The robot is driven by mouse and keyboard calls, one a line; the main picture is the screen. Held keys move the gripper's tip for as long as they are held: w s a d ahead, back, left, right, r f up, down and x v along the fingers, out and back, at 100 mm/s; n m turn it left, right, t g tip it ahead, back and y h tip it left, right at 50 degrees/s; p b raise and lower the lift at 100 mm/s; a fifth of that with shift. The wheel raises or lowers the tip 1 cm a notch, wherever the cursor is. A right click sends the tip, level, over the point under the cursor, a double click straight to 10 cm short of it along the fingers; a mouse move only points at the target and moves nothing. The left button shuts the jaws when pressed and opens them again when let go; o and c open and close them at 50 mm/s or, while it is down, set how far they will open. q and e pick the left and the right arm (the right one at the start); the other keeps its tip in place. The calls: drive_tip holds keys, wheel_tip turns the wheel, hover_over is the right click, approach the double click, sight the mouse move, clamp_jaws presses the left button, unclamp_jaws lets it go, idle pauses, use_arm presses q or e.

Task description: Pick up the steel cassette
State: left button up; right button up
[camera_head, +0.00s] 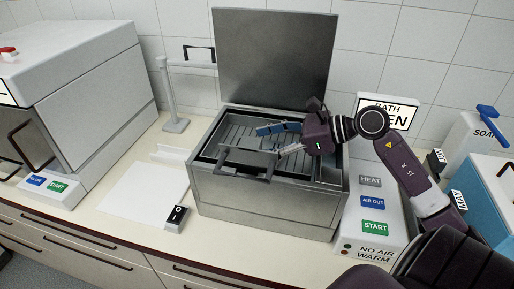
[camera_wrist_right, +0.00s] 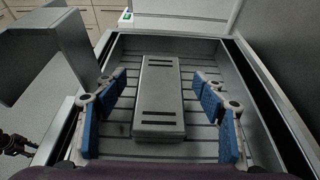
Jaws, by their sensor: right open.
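The steel cassette (camera_wrist_right: 158,82) is a long grey block with dark slots near both ends. It lies on the slatted floor inside the open bath (camera_head: 265,207). My right gripper (camera_head: 279,140) reaches into the bath from the right. In the right wrist view its blue-padded fingers (camera_wrist_right: 157,100) stand wide apart on either side of the cassette, with gaps to both sides. It is open and holds nothing.
The bath's lid (camera_head: 275,58) stands upright behind. A dark handle (camera_head: 245,177) crosses the bath's front. Left are a white mat (camera_head: 145,192), a small black switch (camera_head: 177,217) and a large white machine (camera_head: 75,85). Right are a button panel (camera_head: 374,215) and a soap dispenser (camera_head: 480,135).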

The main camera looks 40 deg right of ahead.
sight(247, 143)
drive_tip(key=p+x, duration=0.2)
drive_tip(key=x, duration=0.2)
drive_tip(key=shift+w+r, duration=0.1)
drive_tip(key=shift+r, duration=0.1)
drive_tip(key=shift+w+a+f, duration=0.2)
drive_tip(key=shift+a+f, duration=0.05)
drive_tip(key=shift+f, duration=0.05)
drive_tip(key=c, duration=1.3)
drive_tip(key=shift+r, duration=0.1)
drive_tip(key=shift+c, duration=0.8)
